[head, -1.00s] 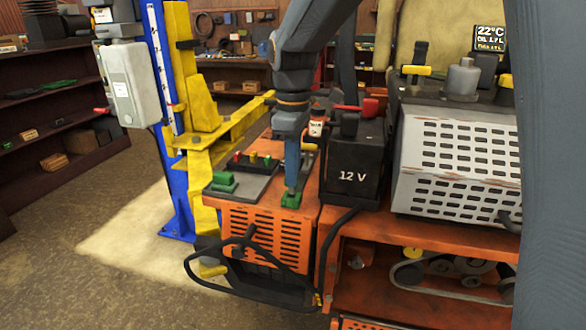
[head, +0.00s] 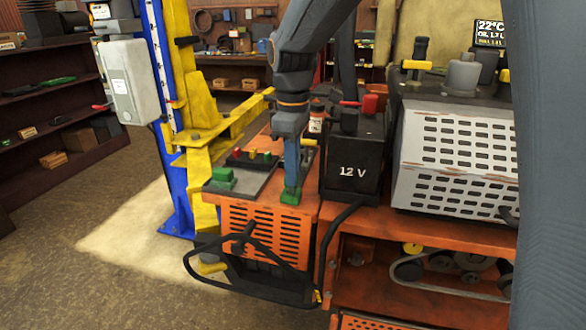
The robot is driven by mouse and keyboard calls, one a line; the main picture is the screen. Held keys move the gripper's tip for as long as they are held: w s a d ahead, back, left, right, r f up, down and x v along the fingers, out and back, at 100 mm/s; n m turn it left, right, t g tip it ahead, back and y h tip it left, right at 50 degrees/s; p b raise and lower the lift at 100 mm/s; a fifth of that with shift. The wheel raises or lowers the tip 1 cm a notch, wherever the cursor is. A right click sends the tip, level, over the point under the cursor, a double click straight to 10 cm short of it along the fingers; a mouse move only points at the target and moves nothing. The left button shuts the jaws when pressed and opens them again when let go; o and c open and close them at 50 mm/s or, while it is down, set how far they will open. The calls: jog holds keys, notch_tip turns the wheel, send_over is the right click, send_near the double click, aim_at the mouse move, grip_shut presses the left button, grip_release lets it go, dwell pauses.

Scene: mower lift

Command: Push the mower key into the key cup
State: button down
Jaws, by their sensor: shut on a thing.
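My gripper (head: 291,186) points straight down over the front of the orange mower deck (head: 311,207). It is shut on the mower key, which is small and mostly hidden by the fingers. A green piece (head: 290,197) shows right at the fingertips, low against the orange top. I cannot tell clearly where key and cup meet, or how deep the key sits.
A black 12 V battery (head: 352,170) stands close on the right.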

jog(key=shift+f, duration=0.7)
dwell(0.3)
jog(key=c, duration=1.7)
grip_release()
jog(key=shift+r+b, duration=1.25)
jog(key=shift+r, duration=2.7)
jog(key=shift+d, duration=0.1)
